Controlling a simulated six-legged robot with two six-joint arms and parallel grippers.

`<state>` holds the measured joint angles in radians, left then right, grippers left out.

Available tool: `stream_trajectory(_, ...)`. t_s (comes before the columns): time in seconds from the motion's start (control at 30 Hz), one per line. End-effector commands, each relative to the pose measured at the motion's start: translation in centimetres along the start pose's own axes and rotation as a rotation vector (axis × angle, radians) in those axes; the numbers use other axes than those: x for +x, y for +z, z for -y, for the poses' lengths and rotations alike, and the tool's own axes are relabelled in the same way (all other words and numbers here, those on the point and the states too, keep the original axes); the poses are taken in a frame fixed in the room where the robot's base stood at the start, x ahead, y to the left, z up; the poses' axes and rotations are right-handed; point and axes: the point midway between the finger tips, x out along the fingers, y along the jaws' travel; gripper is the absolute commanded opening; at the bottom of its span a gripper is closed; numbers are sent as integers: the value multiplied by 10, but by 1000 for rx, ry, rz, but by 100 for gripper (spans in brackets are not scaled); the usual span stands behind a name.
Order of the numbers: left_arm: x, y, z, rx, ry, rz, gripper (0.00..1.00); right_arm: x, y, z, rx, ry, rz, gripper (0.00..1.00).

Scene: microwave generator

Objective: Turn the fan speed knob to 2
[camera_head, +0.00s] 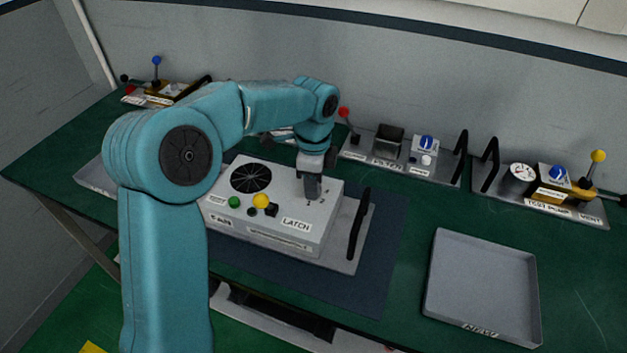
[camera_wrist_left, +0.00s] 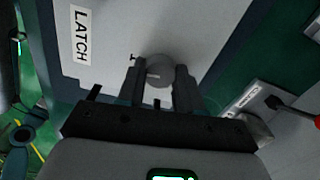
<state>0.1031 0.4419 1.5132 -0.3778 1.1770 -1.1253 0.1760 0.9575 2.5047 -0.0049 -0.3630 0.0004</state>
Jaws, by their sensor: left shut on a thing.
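The fan speed knob (camera_wrist_left: 160,71) is a round grey knob on top of the light grey generator box (camera_head: 280,228). In the left wrist view it sits between the fingertips of my left gripper (camera_wrist_left: 158,88), which is shut on it. In the head view my left gripper (camera_head: 312,188) points down onto the right part of the box top and hides the knob. Small marks show on the panel near the knob, but I cannot read the number it points to. My right gripper is not in view.
The box top also carries a black fan grille (camera_head: 251,178), a green button (camera_head: 234,202), a yellow button (camera_head: 261,201) and a LATCH label (camera_head: 296,223). A black handle (camera_head: 359,223) stands right of the box. An empty grey tray (camera_head: 482,285) lies at the right.

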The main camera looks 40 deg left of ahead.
Motion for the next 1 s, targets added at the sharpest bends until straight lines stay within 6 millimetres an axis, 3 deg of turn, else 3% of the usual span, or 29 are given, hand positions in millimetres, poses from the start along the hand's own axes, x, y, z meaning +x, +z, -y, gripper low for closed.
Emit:
stream_trajectory(0.6,-2,0,1,-560,-5,-2,5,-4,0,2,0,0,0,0)
stream_trajectory(1.0,-2,0,1,-821,-5,-2,5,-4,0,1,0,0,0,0)
